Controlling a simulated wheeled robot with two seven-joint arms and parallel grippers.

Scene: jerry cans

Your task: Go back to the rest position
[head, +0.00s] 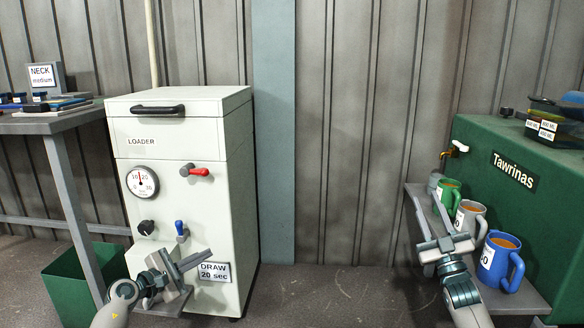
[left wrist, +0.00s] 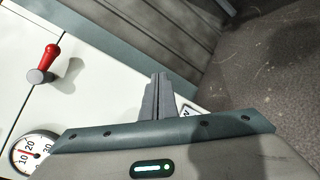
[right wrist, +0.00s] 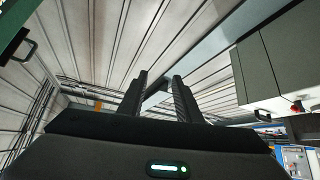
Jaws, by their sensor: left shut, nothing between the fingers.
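My left gripper (head: 200,260) is in front of the lower front of the white loader cabinet (head: 185,170), just left of its DRAW 20 sec label (head: 214,272). In the left wrist view its fingers (left wrist: 158,80) are together with nothing between them. My right gripper (head: 444,222) is raised in front of the shelf with mugs at the right. In the right wrist view its fingers (right wrist: 161,78) are apart and nothing is held between them.
The cabinet has a red lever (head: 197,171), a blue lever (head: 181,231) and a gauge (head: 142,181). Green (head: 449,193), grey (head: 467,216) and blue (head: 496,262) mugs stand by the green Tawrinas tank (head: 515,168). A grey table (head: 50,124) and green bin (head: 68,290) are left. The middle floor is clear.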

